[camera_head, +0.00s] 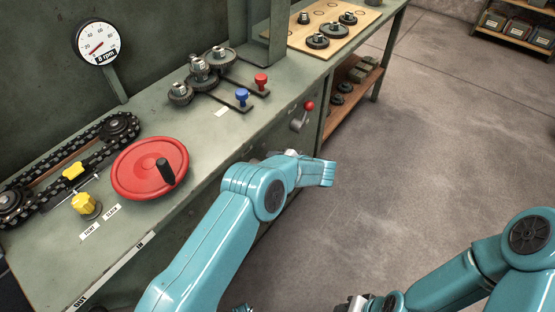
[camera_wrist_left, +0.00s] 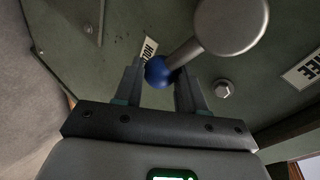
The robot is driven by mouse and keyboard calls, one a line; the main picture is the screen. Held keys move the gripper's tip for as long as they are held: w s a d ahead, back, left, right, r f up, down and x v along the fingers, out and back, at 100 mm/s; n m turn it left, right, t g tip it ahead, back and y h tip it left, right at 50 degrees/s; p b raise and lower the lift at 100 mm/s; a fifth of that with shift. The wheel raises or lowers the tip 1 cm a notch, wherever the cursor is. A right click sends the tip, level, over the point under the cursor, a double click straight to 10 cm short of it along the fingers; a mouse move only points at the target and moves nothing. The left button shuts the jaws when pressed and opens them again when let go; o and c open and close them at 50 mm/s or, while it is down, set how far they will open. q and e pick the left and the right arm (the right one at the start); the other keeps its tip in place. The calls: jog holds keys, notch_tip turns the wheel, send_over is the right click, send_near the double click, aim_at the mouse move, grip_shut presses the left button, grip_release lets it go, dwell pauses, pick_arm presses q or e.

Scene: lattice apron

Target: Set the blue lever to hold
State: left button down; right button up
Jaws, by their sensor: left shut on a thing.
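In the left wrist view, the blue lever has a round blue knob (camera_wrist_left: 156,73) on a grey shaft that runs up right to a large round hub (camera_wrist_left: 231,24). My left gripper (camera_wrist_left: 160,80) is shut on the knob, with one finger on each side. A white label (camera_wrist_left: 149,48), partly covered and reading "HOL...", lies right beside the knob. In the head view my left arm covers this lever and most of the left gripper. My right gripper (camera_head: 355,303) shows only in part at the bottom edge, away from the bench; its fingers cannot be made out.
A red-knobbed lever (camera_head: 309,105) sits on the bench front. A blue-topped piece (camera_head: 242,97) and a red-topped piece (camera_head: 261,82) stand on the bench top, near gears (camera_head: 199,68). A red handwheel (camera_head: 150,170) is at left.

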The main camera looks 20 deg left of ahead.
pick_arm(q)
jog(key=shift+s+f, duration=0.1)
jog(key=c, duration=0.9)
grip_release()
jog(key=shift+c, duration=0.2)
jog(key=p+v, duration=0.1)
jog(key=v, duration=1.5)
jog(key=shift+d, duration=0.15)
